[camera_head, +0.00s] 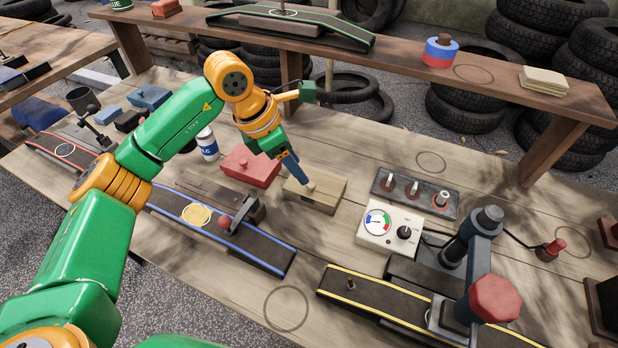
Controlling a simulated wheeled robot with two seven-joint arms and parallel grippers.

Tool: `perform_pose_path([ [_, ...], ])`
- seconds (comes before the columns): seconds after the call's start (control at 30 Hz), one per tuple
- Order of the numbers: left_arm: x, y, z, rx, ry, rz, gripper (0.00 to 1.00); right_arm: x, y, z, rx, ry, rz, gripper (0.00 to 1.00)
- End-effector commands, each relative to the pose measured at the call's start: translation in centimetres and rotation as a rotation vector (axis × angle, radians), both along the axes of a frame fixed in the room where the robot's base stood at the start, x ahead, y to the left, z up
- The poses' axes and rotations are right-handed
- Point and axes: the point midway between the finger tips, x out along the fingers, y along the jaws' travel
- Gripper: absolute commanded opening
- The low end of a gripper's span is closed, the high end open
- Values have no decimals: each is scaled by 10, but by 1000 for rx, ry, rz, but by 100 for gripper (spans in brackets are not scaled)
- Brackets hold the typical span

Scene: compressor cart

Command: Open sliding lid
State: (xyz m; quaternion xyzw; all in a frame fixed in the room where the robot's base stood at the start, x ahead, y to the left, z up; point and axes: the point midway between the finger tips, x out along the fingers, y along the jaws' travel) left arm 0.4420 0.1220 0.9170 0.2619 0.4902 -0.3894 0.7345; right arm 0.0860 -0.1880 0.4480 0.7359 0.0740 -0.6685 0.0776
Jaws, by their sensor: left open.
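A small light wooden box (328,193) stands on the workbench near the middle of the view. Its top, which looks like the sliding lid, carries a small pale round knob (310,186). The lid appears to cover the box; no opening shows. My left gripper (306,179) reaches down from above and behind, its blue fingers right at the knob. It is open; whether the fingers touch the knob I cannot tell. The gripper hides part of the box's left and back side. My right gripper is not in view.
A red box (250,167) stands close left of the wooden box. A white gauge unit (388,225) and a dark tray with pegs (415,192) are to the right. A blue-edged belt track (262,248) lies in front. Bare bench lies just before the box.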

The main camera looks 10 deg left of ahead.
Motion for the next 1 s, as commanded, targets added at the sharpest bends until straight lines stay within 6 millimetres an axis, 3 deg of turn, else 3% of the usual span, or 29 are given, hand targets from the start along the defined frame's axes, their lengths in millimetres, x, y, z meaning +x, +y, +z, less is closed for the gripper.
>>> perform_pose_path([
  [0.3,11,-18,-49,-1,3,0,54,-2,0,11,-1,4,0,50],
  [0.57,13,-20,-54,-3,0,-1,54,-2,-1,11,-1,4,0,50],
  [0.8,12,-20,-54,-3,0,-1,0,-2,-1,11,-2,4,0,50],
  [1.0,13,-20,-54,-3,0,-1,0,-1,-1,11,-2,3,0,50],
])
